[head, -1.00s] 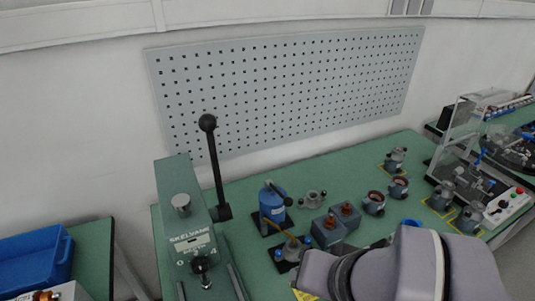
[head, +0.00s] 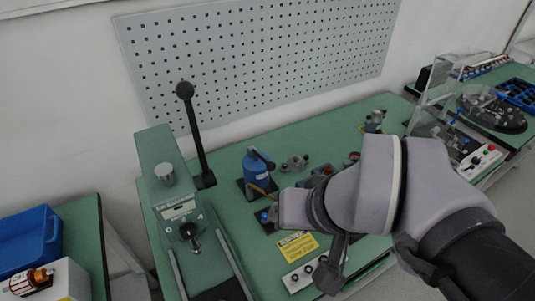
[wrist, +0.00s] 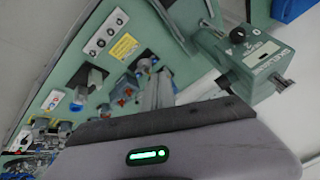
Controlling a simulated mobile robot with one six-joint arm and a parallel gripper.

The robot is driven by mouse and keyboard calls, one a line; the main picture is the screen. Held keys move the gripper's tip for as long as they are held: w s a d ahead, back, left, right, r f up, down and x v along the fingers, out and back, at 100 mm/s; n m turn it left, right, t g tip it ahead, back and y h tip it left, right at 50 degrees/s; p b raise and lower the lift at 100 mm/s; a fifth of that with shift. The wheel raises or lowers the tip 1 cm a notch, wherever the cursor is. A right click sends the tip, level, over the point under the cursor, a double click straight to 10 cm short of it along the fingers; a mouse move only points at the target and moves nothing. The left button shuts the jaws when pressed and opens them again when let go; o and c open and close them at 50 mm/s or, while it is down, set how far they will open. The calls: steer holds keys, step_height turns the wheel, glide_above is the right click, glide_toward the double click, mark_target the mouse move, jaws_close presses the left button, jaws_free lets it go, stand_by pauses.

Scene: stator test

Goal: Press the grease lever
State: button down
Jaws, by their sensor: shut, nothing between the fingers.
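The grease pump is a blue bottle-shaped body (head: 256,172) on a dark base on the green bench, in the middle of the head view. Its dark grease lever (head: 266,160) sits at the top and slopes down to the right. My gripper (head: 330,278) hangs below my wrist in the head view, dark and partly blurred into the arm's outline. It is shut and empty, in front and to the right of the pump, apart from the lever. In the wrist view, blue parts show on the bench, but I cannot clearly pick out the lever.
A green press (head: 165,185) with a tall black-knobbed handle stands left of the pump. A yellow label (head: 296,245) and a button panel (head: 303,273) lie near the front edge. Grey fittings (head: 294,163) stand behind. A blue bin (head: 28,240) is far left.

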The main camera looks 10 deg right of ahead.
steer(key=w+d+r+n+g+p, duration=0.1)
steer(key=w+r+n+p, duration=0.3)
steer(key=w+r+n, duration=0.4)
steer(key=n+g+p, duration=0.3)
steer(key=n+p, duration=0.4)
steer(key=n, duration=0.9)
glide_above(272, 163)
steer(key=s+d, duration=0.2)
steer(key=d, duration=0.1)
steer(key=f, duration=0.5)
steer(key=shift+a+f, duration=0.2)
steer(key=shift+f, duration=0.1)
steer(key=f+b, duration=0.1)
steer(key=f, duration=0.3)
steer(key=w+a+f+b, duration=0.1)
steer(key=f+b, duration=0.1)
steer(key=f, duration=0.3)
steer(key=a+f+b, duration=0.1)
steer(key=f, duration=0.3)
steer(key=shift+w+f, duration=0.35)
steer(key=shift+f, duration=0.05)
